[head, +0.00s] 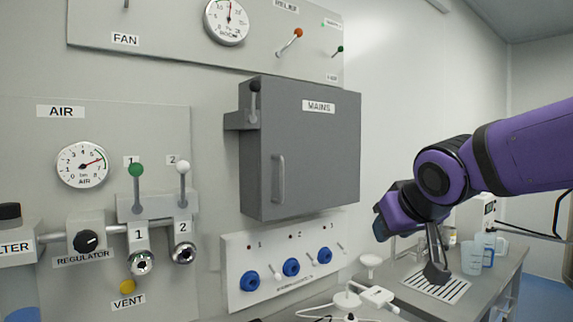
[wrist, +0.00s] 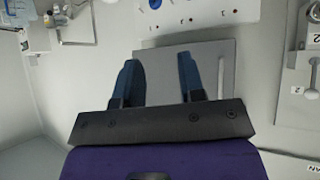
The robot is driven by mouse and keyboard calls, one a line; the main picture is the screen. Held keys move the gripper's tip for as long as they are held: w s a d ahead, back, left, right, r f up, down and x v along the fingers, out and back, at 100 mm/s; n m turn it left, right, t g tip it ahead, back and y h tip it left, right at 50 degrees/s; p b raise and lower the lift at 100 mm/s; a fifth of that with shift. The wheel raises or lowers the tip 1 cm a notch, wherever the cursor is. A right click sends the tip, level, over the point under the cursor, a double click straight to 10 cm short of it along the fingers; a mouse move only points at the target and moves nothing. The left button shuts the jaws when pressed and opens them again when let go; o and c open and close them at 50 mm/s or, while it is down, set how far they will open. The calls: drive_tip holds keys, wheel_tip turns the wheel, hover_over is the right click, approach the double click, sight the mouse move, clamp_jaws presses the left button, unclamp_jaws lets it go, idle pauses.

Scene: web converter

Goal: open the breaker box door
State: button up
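The breaker box is a grey wall cabinet labelled MAINS. Its door (head: 318,150) looks closed, with a light vertical bar handle (head: 278,178) near its left edge. A lever with a black knob (head: 254,88) is on the box's left side. In the wrist view, which is turned over, the door (wrist: 207,60) lies behind the fingers and the handle (wrist: 222,74) is right of them. My gripper (wrist: 157,65) is open, with nothing between its two blue fingers. In the head view my gripper (head: 381,222) is right of the box, apart from the handle; its fingers are hardly visible.
Below the box is a panel with blue sockets (head: 248,281). To the left are the AIR gauge (head: 82,165) and valve levers (head: 136,170). A bench (head: 478,290) with a drain grille, a tap and beakers (head: 472,256) stands at the right. The space before the door looks clear.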

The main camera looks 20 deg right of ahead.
drive_tip(key=w+r+n+t+y, duration=0.2)
drive_tip(key=w+r+t, duration=0.45)
drive_tip(key=w, duration=0.75)
wheel_tip(320, 180, up, 2)
drive_tip(key=n+y, duration=0.5)
drive_tip(key=y, duration=0.4)
hover_over(281, 197)
drive_tip(key=shift+w+d, duration=0.2)
drive_tip(key=shift+w, duration=0.1)
drive_tip(key=shift+g, duration=0.25)
clamp_jaws()
